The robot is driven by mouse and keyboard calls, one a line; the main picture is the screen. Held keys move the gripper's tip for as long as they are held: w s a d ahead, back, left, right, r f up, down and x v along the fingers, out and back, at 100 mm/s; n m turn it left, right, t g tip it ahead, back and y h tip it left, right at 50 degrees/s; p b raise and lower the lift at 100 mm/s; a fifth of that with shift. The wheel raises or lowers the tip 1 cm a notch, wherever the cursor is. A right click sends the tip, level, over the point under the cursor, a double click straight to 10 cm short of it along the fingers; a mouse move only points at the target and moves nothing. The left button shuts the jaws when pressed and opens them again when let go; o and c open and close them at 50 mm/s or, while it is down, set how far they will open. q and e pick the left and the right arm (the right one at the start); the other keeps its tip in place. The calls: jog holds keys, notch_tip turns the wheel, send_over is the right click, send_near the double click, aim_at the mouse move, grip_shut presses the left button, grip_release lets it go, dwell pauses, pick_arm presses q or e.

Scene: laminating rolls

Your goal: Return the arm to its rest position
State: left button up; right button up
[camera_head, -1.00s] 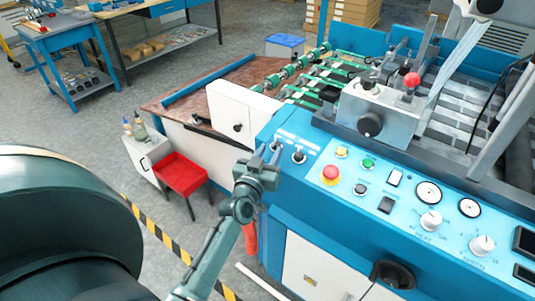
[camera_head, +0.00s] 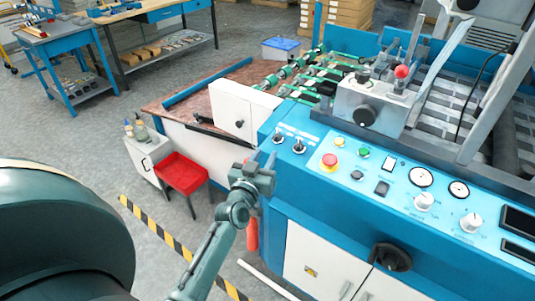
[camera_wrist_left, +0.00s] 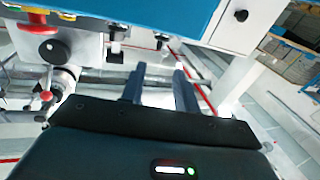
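My left gripper (camera_head: 262,162) is dark green-grey and stands just off the left front corner of the blue laminating machine's control panel (camera_head: 400,185). It is below and left of two toggle switches (camera_head: 288,142). In the left wrist view its two fingers (camera_wrist_left: 159,88) are apart with nothing between them, so it is open and empty. That view shows the panel edge and switches beyond the fingertips, with a gap that is hard to judge. My right gripper is in neither current view.
A yellow-black floor strip (camera_head: 160,232) runs below. Open grey floor lies left. A blue workbench (camera_head: 62,45) is at back left.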

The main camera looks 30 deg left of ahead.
pick_arm(q)
jog(key=s+d+f+m+g+h, duration=0.1)
jog(key=s+d+f+g+h, duration=0.1)
jog(key=s+d+f, duration=0.3)
jog(key=s+d+f+m+g+h, duration=0.2)
jog(key=s+d+f, duration=0.3)
jog(key=s, duration=0.6)
jog(key=s+d+f+m+g+h, duration=0.2)
jog(key=s+d+f+g, duration=0.2)
jog(key=s, duration=0.4)
jog(key=shift+s+d+f, duration=0.15)
jog(key=shift+d+f, duration=0.3)
jog(key=shift+f, duration=0.5)
